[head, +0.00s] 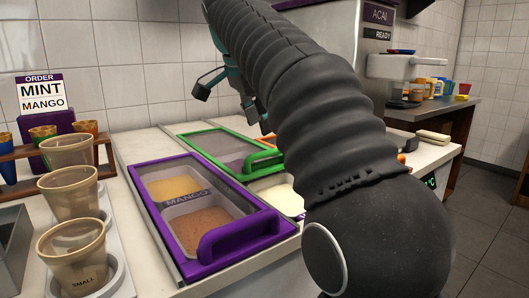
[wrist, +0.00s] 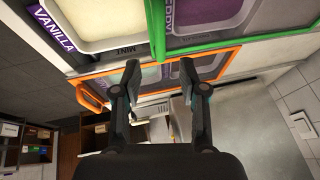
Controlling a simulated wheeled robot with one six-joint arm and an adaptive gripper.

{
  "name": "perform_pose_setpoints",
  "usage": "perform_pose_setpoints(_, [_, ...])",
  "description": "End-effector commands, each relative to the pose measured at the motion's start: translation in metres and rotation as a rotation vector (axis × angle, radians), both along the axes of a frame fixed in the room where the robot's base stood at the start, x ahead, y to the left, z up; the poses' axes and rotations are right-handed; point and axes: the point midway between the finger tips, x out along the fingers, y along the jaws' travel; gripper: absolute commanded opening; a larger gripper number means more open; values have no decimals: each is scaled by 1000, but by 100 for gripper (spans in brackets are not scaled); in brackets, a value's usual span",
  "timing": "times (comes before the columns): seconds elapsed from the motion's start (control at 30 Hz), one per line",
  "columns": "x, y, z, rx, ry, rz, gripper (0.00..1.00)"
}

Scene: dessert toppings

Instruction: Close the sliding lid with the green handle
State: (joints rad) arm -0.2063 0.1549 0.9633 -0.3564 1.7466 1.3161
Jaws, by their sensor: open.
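The green-framed sliding lid (head: 200,131) lies on the counter behind the purple one, with its green handle (head: 258,163) at the near right end. A pale topping (head: 280,190) shows uncovered just in front of that handle. The green frame also crosses the top of the wrist view (wrist: 215,46). My gripper (head: 226,97) is open and empty, raised above the far end of the green lid, apart from the handle. Its two fingers show spread in the wrist view (wrist: 158,70). My arm hides the right side of the green lid's bin.
The purple-handled lid (head: 240,235) marked MANGO lies in front. An orange-framed lid (wrist: 122,78) lies beyond the green one, mostly behind my arm in the head view. Cups (head: 75,245) and an order sign (head: 42,93) stand at left. A tiled wall is behind.

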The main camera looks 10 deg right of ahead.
Motion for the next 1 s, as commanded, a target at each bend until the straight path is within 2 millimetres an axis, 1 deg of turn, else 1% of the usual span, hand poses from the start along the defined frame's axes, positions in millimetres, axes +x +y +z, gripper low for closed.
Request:
perform_pose_setpoints(0.03, [2, -3, -12, -1, 3, -1, 42])
perform_pose_setpoints(0.1, [6, -7, -24, -1, 2, -1, 42])
perform_pose_setpoints(0.3, [16, -14, -52, 0, 1, 3, 42])
perform_pose_setpoints(0.4, [20, -17, -61, 0, 0, 3, 42])
perform_pose_setpoints(0.6, [24, -20, -70, 0, 0, 5, 42])
perform_pose_setpoints(0.87, [24, -20, -70, 0, 0, 5, 42])
perform_pose_setpoints(0.97, [24, -20, -70, 0, 0, 5, 20])
perform_pose_setpoints(1.0, [24, -20, -70, 0, 0, 5, 10])
